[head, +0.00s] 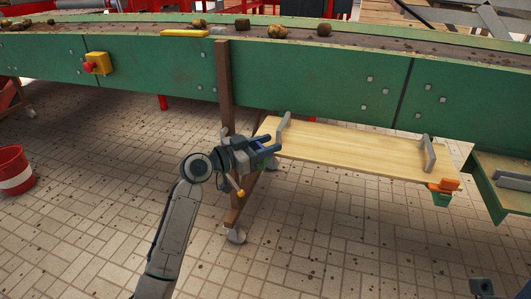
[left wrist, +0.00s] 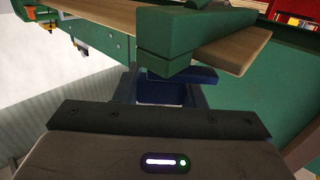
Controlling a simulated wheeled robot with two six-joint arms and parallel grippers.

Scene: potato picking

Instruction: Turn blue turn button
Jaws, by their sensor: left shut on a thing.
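My left gripper (head: 263,147) is at the left end of a wooden board, below the green conveyor side. Its fingers are shut on a blue part, which I take to be the blue turn button. In the left wrist view the blue turn button (left wrist: 170,92) shows between the dark fingers, under a green bar. The fingers and the bar hide part of it, so its turn angle is unclear. A dark part at the lower right of the head view may be my right gripper (head: 482,287); its fingers cannot be made out.
The wooden board (head: 350,155) has grey handles and an orange-and-green piece (head: 442,190) at its right end. A brown post (head: 225,90) stands close to my left gripper. A yellow box with a red button (head: 97,63) is on the conveyor (head: 150,65). Tiled floor is clear in front.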

